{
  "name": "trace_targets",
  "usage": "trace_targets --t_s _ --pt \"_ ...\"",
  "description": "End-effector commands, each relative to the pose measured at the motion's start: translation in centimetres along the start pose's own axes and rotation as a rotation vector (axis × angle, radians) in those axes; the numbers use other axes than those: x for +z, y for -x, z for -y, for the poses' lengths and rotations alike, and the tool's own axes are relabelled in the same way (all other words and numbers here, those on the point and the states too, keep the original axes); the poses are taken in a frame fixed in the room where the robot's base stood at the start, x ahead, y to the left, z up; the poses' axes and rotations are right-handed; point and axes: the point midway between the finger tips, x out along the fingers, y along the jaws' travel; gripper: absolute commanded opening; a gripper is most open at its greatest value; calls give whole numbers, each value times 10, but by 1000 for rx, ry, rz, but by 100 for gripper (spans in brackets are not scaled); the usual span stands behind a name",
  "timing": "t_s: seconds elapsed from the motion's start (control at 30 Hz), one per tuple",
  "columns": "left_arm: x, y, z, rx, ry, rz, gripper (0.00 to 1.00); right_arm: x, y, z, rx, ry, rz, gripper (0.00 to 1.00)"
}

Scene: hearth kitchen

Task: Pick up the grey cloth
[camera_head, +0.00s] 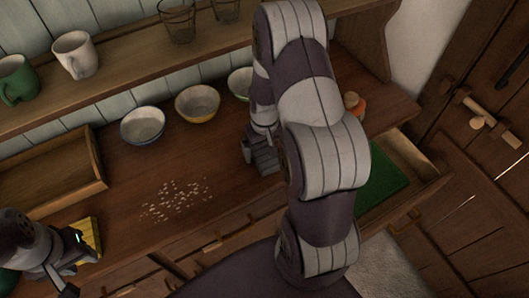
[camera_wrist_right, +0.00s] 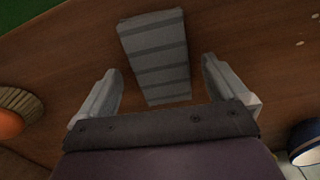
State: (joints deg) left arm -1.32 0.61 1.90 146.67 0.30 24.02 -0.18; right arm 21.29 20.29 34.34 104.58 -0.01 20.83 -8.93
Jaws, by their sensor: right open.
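The grey cloth (camera_wrist_right: 155,58) lies on the wooden counter in the right wrist view, a flat oblong with darker stripes. My right gripper (camera_wrist_right: 159,72) is open, with one finger on each side of the near part of the cloth; whether they touch it is unclear. In the head view my right gripper (camera_head: 262,150) is low over the counter, partly hidden by my own arm, and the cloth is hard to tell from it there. My left gripper (camera_head: 82,268) is at the lower left, its fingers apart, beside a yellow block (camera_head: 90,234).
Bowls (camera_head: 143,125) (camera_head: 198,103) (camera_head: 240,83) stand along the back of the counter. Pale crumbs (camera_head: 175,200) lie in front of them. A wooden tray (camera_head: 92,187) is at left. An orange-topped object (camera_head: 354,104) stands right of my arm. An open drawer (camera_head: 432,182) holds something green (camera_head: 385,180).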

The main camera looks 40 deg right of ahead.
Motion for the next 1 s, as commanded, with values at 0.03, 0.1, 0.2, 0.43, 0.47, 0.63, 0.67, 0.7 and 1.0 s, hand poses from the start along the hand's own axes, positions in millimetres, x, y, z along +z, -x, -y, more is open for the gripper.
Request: trace_targets --t_s 0.03,0.1,0.2,0.43,0.47,0.63,0.67,0.7,1.0 --pt "0 1 0 0 0 0 38 0 -5 0 0 0 1 100" --pt "0 1 0 0 0 1 38 0 -9 0 0 0 0 100" --pt "0 0 0 0 0 1 38 0 -9 0 0 0 -1 100" --pt "0 0 0 0 0 1 38 0 -9 0 0 0 -1 51" --pt "0 0 0 0 0 1 38 0 -9 0 0 0 -1 42" --pt "0 0 0 0 0 1 38 0 -9 0 0 0 -1 42" --pt "0 0 0 0 0 1 38 0 -9 0 0 0 -1 42" --pt "0 0 0 0 0 1 38 0 -9 0 0 0 -1 42" --pt "1 -4 0 0 0 1 38 -1 18 0 1 0 -6 42"
